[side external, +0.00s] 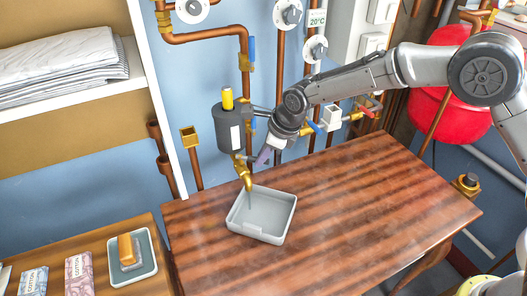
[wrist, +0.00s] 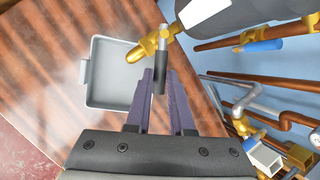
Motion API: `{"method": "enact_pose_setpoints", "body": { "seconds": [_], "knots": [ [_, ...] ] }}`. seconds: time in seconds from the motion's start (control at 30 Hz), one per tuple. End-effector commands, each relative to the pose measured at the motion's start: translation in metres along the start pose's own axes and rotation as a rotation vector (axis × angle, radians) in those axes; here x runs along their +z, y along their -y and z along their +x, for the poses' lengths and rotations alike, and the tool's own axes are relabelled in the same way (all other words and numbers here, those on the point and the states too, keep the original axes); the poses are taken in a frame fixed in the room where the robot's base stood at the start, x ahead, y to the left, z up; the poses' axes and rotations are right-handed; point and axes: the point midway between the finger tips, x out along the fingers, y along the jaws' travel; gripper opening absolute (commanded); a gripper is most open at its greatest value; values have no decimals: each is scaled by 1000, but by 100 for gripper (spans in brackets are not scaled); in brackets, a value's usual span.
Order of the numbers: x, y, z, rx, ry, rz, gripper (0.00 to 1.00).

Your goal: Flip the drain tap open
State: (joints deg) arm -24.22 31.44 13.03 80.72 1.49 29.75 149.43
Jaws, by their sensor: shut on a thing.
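The brass drain tap (side external: 246,179) sits under a dark grey canister (side external: 226,132), its spout pointing down over a grey tray (side external: 289,205). In the wrist view the brass tap (wrist: 146,46) has a metal stem ending in a dark lever handle (wrist: 159,84). My gripper (wrist: 159,74) has its two purple fingers on either side of this handle, shut on it. In the side view my gripper (side external: 262,157) is just right of the tap, and the handle is too small and hidden to make out. The tray (wrist: 88,80) lies beyond the fingers in the wrist view.
Copper pipes (side external: 280,75) and valves run along the blue wall close behind my gripper. A blue pipe lever (side external: 311,127) and a white box fitting (side external: 332,117) are near my wrist. The wooden table (side external: 370,200) is clear right of the tray.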

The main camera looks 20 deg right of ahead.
Motion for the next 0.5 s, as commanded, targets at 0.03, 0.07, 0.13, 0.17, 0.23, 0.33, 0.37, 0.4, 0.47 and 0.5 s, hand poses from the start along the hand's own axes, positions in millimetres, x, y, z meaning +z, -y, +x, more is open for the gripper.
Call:
{"method": "enact_pose_setpoints", "body": {
  "seconds": [0.03,0.07,0.13,0.17,0.23,0.33,0.37,0.4,0.47,0.5],
  "knots": [
    [1,-1,-2,-9,-3,18,0],
    [1,-2,-2,-14,-6,29,0],
    [1,-3,-2,-23,-11,53,0],
    [1,-4,-2,-26,-13,62,0],
    [1,-5,-2,-33,-17,78,0],
    [2,-6,-2,-39,-21,96,0],
    [2,-6,-2,-41,-21,100,0],
    [2,-6,-2,-42,-22,103,0],
    [2,-6,-2,-44,-23,107,0],
    [2,-6,-2,-44,-23,109,0]
  ]
}}
